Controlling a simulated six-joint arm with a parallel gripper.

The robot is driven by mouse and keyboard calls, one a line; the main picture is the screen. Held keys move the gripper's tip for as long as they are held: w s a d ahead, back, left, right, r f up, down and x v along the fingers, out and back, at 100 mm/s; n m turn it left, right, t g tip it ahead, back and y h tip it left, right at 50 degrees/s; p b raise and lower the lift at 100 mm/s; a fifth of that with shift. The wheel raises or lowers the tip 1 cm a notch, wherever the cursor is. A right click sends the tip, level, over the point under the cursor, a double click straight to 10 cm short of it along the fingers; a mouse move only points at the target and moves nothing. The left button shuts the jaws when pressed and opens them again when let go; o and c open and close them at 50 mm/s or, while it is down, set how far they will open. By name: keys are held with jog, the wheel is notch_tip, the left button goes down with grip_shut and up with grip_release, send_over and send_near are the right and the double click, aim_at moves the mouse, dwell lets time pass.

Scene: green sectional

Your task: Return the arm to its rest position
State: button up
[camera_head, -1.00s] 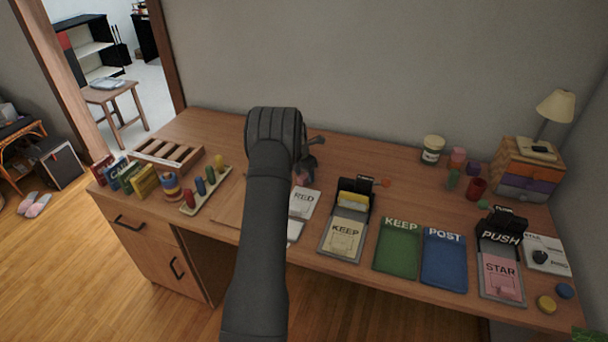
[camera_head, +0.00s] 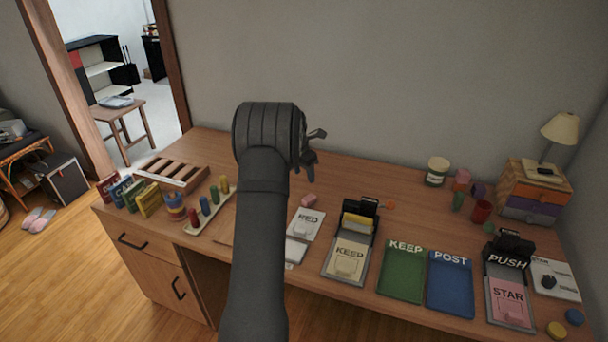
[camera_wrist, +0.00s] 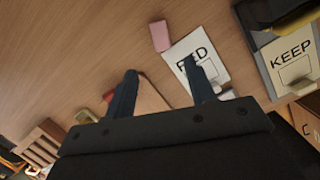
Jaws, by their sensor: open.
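My gripper (camera_head: 314,152) is raised above the middle of the desk, partly hidden behind my own dark arm in the head view. In the wrist view my gripper (camera_wrist: 160,80) shows two dark fingers spread apart with nothing between them but bare desk behind. The RED card (camera_head: 305,225) lies on the desk below it, and a small pink block (camera_head: 309,201) sits just beyond the card.
The wooden desk (camera_head: 370,180) holds a KEEP stamp station (camera_head: 347,258), a green KEEP tray (camera_head: 402,278), a blue POST tray (camera_head: 450,290) and a PUSH station (camera_head: 508,263). A slotted rack (camera_head: 172,174) and a peg board (camera_head: 207,214) stand left. A wall rises behind.

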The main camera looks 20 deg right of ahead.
aim_at(309, 197)
jog(key=shift+f, duration=0.1)
jog(key=x, duration=1.2)
jog(key=shift+f, duration=0.3)
jog(key=shift+r, duration=0.35)
